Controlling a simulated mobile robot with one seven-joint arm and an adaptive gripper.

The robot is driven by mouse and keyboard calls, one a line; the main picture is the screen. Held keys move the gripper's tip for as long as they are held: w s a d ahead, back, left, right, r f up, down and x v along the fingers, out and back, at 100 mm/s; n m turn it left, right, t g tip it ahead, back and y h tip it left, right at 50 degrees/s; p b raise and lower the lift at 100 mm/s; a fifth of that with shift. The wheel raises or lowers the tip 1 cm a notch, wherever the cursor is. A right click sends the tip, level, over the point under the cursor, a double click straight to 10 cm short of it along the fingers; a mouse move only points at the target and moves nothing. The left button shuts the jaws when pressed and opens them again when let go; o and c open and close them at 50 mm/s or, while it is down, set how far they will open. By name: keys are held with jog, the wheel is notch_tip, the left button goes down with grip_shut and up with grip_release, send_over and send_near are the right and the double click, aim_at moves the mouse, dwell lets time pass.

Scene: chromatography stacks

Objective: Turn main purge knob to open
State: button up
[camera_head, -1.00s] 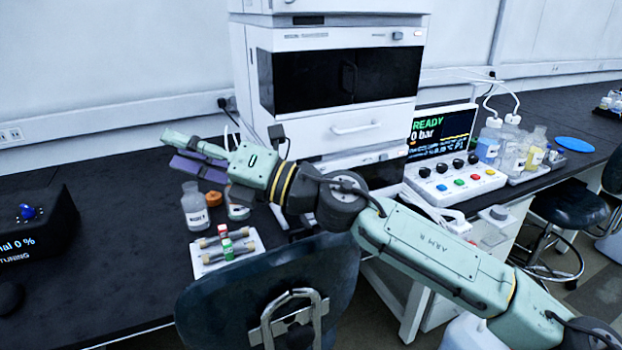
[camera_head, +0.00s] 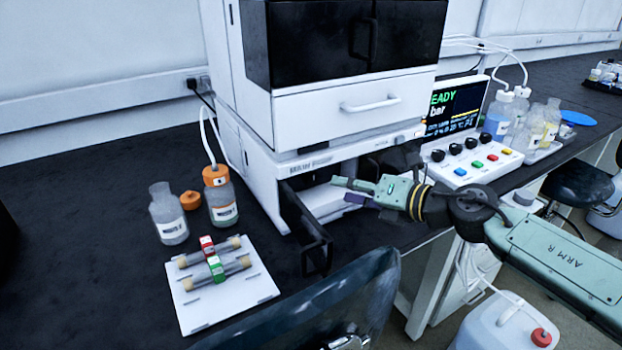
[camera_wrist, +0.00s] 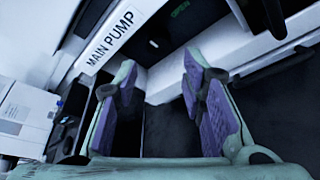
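My gripper (camera_head: 347,192) points left in front of the lower module of the white stack, beside its open dark front. In the wrist view my gripper (camera_wrist: 158,60) is open, its purple-padded fingers apart with nothing between them. A "MAIN PUMP" label (camera_wrist: 110,42) lies beyond the left finger, and a green "OPEN" mark (camera_wrist: 180,11) sits at the top. A dark knob-like part (camera_wrist: 262,16) stands at the upper right, clear of the fingers; I cannot tell for sure that it is the main purge knob. In the head view my arm partly covers this area.
A black-framed door (camera_head: 318,245) stands swung out left of my gripper. The control box (camera_head: 470,160) with knobs and buttons is to the right. A white tray (camera_head: 205,315), an orange-capped bottle (camera_head: 221,200) and a chair back (camera_head: 310,315) are nearby.

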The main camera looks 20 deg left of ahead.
aim_at(314, 180)
jog(key=p+x, duration=0.2)
jog(key=x, duration=0.8)
jog(key=shift+s+a, duration=0.1)
jog(key=shift+c, duration=0.2)
jog(key=c, duration=0.8)
